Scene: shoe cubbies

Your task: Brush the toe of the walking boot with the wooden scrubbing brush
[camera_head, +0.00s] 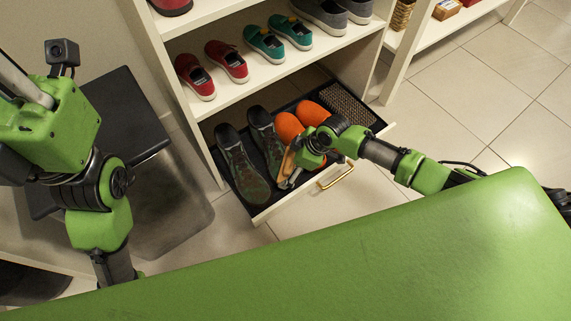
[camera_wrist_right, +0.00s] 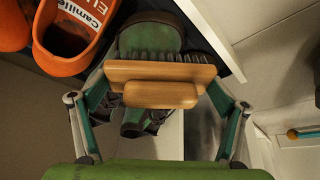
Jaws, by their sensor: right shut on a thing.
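The walking boots are a dark green laced pair in the open drawer. The left one (camera_head: 240,168) lies clear in the head view; the right one (camera_head: 262,130) is partly hidden by my right gripper. My right gripper (camera_head: 297,163) is shut on the wooden scrubbing brush (camera_head: 287,162). In the right wrist view the brush (camera_wrist_right: 160,75) spans between the fingers, its dark bristles towards a boot's rounded green toe (camera_wrist_right: 150,37). The bristles overlap the toe in the picture; I cannot tell whether they touch. My left arm shows at the left, but its gripper is out of sight.
Orange clogs (camera_head: 289,126) lie beside the boots, and a textured mat (camera_head: 347,104) fills the drawer's right end. The drawer front has a brass handle (camera_head: 336,177). Shelves above hold red (camera_head: 227,60) and teal shoes (camera_head: 264,44). A dark bench (camera_head: 125,120) stands left.

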